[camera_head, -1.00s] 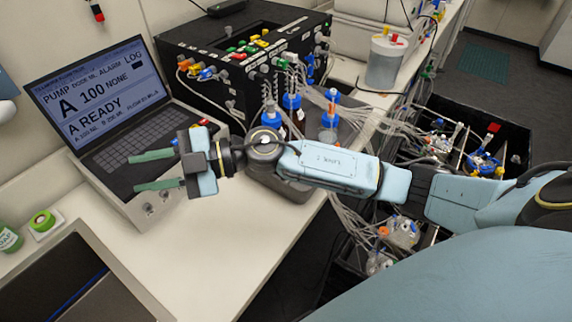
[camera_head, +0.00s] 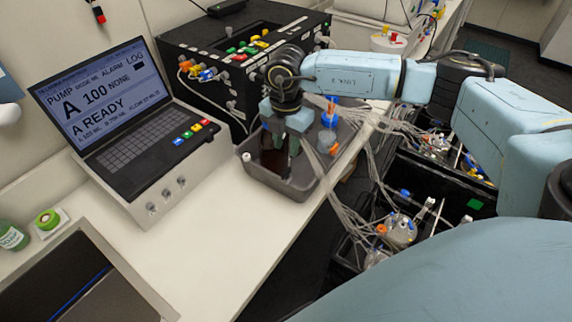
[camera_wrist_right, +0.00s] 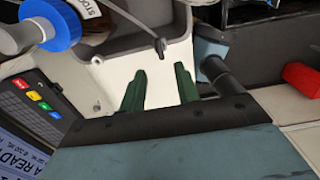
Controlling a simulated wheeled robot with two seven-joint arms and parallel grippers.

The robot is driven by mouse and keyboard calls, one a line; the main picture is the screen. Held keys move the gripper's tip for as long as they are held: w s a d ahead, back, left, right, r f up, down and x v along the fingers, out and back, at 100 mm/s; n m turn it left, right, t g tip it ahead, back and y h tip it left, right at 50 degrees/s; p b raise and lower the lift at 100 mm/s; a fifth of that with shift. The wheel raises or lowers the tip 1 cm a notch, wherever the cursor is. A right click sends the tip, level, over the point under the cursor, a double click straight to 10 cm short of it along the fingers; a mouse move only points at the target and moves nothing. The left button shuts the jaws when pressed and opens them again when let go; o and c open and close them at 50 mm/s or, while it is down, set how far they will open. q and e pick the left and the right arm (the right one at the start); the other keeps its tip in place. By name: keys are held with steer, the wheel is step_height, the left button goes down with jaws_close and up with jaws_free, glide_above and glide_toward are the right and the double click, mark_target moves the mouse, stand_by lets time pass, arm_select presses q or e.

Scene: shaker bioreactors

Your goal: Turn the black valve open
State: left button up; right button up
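My right gripper (camera_head: 281,148) points down over the grey tray (camera_head: 300,190) beside the black box. Its two green fingers stand apart with nothing seen between them; they also show in the right wrist view (camera_wrist_right: 160,82). A thin line with a small dark end piece (camera_wrist_right: 161,47) hangs just beyond the fingertips in that view. A short black cylinder (camera_wrist_right: 222,76) shows right of the fingers. I cannot tell whether either is the black valve. The arm and gripper hide part of the tray and the box's front. My left gripper is not in view.
A black box (camera_head: 225,50) with coloured fittings stands behind the tray. A pump console with a screen (camera_head: 100,92) is at left. A blue-capped bottle (camera_wrist_right: 60,25) is close by in the wrist view. Loose tubes (camera_head: 350,215) run off the right edge.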

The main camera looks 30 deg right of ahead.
mark_target(286, 171)
step_height(286, 171, down, 9)
steer(key=shift+p, duration=0.65)
jaws_close()
